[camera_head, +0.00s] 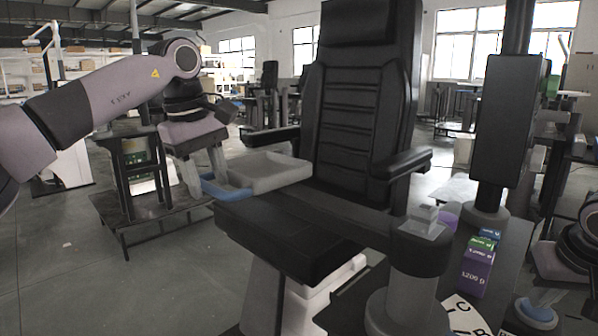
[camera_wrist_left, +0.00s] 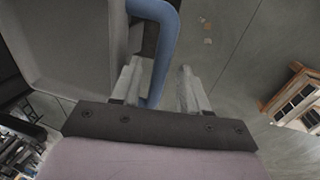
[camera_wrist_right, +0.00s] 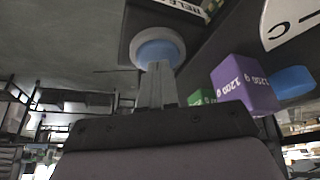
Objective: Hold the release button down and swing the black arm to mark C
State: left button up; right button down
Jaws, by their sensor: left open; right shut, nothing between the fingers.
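The black arm (camera_head: 330,208) reaches left from a grey post and carries a grey tray (camera_head: 268,172). A blue handle (camera_head: 226,189) is at the tray's end. My left gripper (camera_head: 207,190) is open at it; in the left wrist view the blue handle (camera_wrist_left: 163,50) runs between its spread fingers. The blue release button (camera_wrist_right: 158,53) sits in a grey ring, partly covered by my right gripper (camera_wrist_right: 156,68), which is shut and empty. Its tips overlap the button's near edge; contact is unclear. Mark C (camera_head: 461,307) is on the white plate beside the post.
A black chair (camera_head: 362,110) stands behind the arm. A black column (camera_head: 507,120) rises at the right.

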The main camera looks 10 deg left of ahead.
pick_arm(q)
jog(key=shift+c, duration=0.2)
pick_arm(e)
jog(key=shift+f, duration=0.1)
pick_arm(q)
grip_shut()
jog(key=shift+s, duration=0.1)
